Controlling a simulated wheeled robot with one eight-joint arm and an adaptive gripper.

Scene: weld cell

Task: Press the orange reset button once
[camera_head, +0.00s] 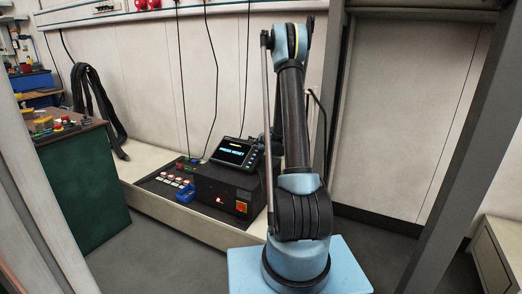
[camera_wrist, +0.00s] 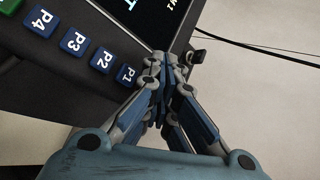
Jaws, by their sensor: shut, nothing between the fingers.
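I cannot make out the orange reset button for certain in either view. In the head view a dark control box (camera_head: 215,193) stands on a low ledge, with a small red light and a yellow-and-red switch (camera_head: 241,207) on its front. A tilted screen unit (camera_head: 236,152) with light-blue text sits on top. In the wrist view this unit's face shows blue keys P1 (camera_wrist: 126,75) to P4 (camera_wrist: 42,21) and part of a green key (camera_wrist: 8,18). My gripper (camera_wrist: 163,62) is shut and empty, its tips beside P1 near the screen's corner. My arm mostly hides it in the head view.
A green cabinet (camera_head: 85,185) stands at the left. Grey posts frame both sides. Cables hang down the wall.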

